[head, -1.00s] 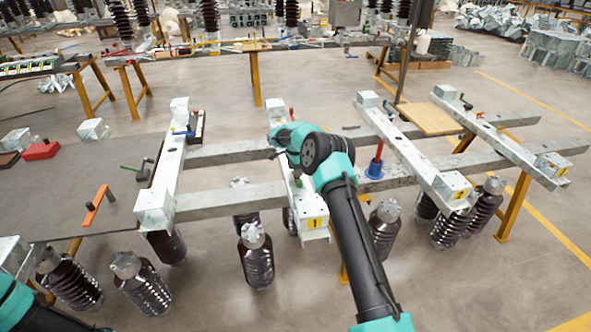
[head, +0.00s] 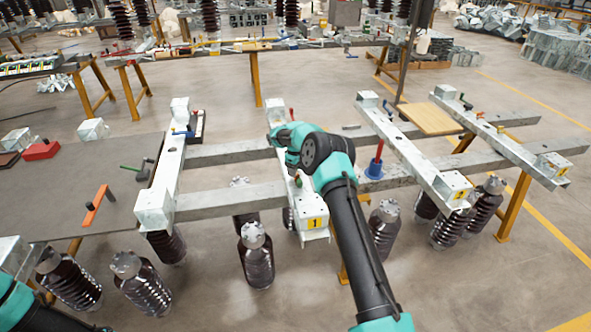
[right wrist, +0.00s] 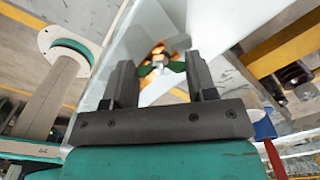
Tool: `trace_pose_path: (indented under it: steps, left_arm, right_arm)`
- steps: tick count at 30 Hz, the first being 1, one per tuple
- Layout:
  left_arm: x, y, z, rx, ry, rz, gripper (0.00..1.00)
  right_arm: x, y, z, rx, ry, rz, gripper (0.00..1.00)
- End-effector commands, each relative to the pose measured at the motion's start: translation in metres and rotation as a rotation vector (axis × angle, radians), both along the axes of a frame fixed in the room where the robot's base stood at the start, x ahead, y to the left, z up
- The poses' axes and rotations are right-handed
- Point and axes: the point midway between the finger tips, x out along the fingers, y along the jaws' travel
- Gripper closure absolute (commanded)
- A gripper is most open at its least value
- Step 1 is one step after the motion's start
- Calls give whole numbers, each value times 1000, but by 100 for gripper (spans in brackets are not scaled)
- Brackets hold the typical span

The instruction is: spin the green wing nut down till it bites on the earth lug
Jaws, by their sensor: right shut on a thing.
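The green wing nut (right wrist: 176,66) shows between my right gripper's fingertips (right wrist: 161,76) in the right wrist view. My right gripper is shut on it, one finger on either side of its wings. A bright metal stud end (right wrist: 159,59) shows at its middle. Copper-orange metal (right wrist: 157,49) shows around and behind the nut; I cannot tell its exact outline or whether the nut touches the earth lug. In the head view, my right wrist hangs over the middle white frame beam (head: 313,224) and hides the fingertips. My left gripper is out of view; only part of its arm shows at bottom left.
A red-handled tool in a blue base (head: 374,171) stands right of my right arm. Other white beams stand on both sides, with dark insulators below.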

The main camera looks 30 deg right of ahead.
Motion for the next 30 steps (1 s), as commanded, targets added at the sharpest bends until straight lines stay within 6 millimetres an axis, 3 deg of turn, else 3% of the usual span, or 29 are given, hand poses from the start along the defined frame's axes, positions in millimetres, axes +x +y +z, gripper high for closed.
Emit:
trace_pose_path:
  steps: [12, 30]
  left_arm:
    - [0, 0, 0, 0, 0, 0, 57]
    - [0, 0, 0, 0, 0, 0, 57]
  right_arm:
    - [1, 0, 3, -1, -4, -295, 72]
    - [1, -1, 3, -2, -5, -364, 72]
